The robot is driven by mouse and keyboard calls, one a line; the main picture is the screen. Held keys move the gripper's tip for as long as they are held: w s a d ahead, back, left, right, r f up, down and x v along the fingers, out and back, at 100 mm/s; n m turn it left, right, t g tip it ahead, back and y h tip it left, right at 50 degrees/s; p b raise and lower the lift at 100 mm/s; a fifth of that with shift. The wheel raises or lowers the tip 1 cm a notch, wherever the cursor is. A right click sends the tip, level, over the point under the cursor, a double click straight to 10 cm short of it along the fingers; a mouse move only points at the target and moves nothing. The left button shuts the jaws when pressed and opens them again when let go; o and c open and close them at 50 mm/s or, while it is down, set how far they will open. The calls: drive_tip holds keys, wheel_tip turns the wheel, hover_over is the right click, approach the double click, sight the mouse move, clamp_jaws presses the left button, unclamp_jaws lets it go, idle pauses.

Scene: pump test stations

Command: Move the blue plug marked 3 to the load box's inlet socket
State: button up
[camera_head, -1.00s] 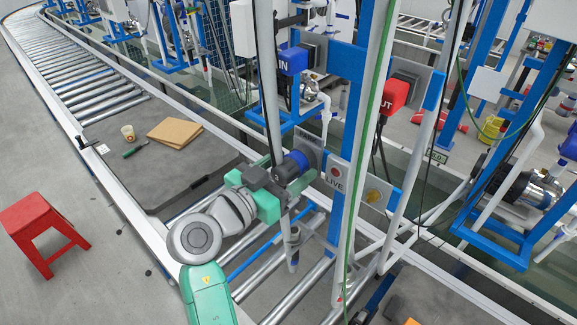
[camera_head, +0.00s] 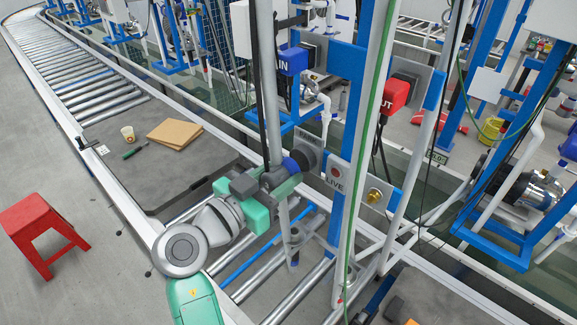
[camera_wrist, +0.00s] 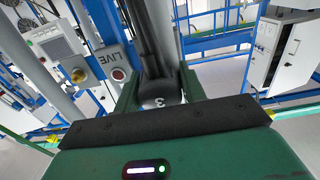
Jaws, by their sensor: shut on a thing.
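In the head view my gripper (camera_head: 272,181) is shut on the blue plug (camera_head: 291,165), in front of the blue frame. A dark round part shows just right of the plug's blue ring; I cannot tell whether it belongs to the plug. In the wrist view the plug's dark end (camera_wrist: 161,93) carries a "3" between my fingers, and its front is hidden. A blue part marked "IN" (camera_head: 293,60) sits on a grey plate higher on the frame. A red part marked "OUT" (camera_head: 395,95) is to its right. I cannot tell which socket is the load box's inlet.
A panel marked "LIVE" (camera_head: 335,182) with a red button is right of my gripper; a brass fitting (camera_head: 375,195) is beside it. Upright pipes and cables crowd my gripper. A grey board (camera_head: 150,165) with a cup and cardboard lies on the rollers. A red stool (camera_head: 40,225) stands left.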

sight(267, 185)
drive_tip(key=shift+v, duration=1.8)
